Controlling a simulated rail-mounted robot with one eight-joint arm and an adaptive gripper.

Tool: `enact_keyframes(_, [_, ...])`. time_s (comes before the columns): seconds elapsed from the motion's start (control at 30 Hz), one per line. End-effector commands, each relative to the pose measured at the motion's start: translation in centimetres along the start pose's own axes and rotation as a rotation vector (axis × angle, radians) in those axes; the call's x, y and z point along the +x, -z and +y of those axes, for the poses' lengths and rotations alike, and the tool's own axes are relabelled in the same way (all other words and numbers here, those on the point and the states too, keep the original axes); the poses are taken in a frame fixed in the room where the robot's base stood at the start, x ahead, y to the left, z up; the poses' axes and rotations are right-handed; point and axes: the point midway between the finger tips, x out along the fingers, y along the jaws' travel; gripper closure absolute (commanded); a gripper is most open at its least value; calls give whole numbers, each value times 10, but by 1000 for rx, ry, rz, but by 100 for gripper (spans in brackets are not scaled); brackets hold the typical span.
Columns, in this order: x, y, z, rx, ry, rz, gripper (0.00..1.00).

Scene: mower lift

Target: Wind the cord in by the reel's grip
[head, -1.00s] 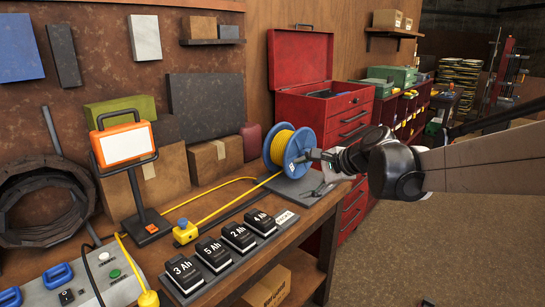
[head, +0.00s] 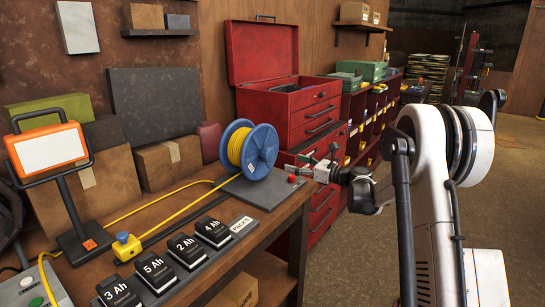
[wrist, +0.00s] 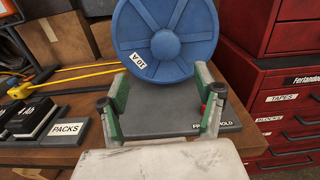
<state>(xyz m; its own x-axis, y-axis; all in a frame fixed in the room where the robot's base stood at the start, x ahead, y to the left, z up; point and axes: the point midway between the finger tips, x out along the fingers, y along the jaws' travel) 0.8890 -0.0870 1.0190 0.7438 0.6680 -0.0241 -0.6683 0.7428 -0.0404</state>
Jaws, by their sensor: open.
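The blue reel (head: 262,150) stands upright on a grey base plate (head: 272,194) at the bench end, with yellow cord (head: 236,148) wound on it. The cord runs left to a yellow block with a blue top (head: 127,246). My gripper (head: 312,171) is open and empty, just right of the reel. In the wrist view the reel's blue face (wrist: 165,48), marked "10 A", lies beyond my open fingers (wrist: 161,85). I cannot make out the reel's grip. A red knob (head: 292,179) sits by the plate; my right finger partly hides it in the wrist view.
A red tool chest (head: 290,100) stands close behind the reel. Black battery packs (head: 183,250) line the bench's front edge left of the reel. An orange-framed lamp (head: 48,150) stands at the left. Open floor lies right of the bench.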

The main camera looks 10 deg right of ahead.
Motion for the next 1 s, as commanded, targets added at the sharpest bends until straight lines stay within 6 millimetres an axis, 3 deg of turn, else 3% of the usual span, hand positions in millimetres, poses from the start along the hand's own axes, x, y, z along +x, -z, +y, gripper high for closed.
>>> enact_keyframes(0.27, [10,7,-8,43,3,-25,35])
enact_keyframes(0.8, [104,5,-8,40,2,-24,35])
enact_keyframes(1.0, [128,4,-8,40,4,-24,35])
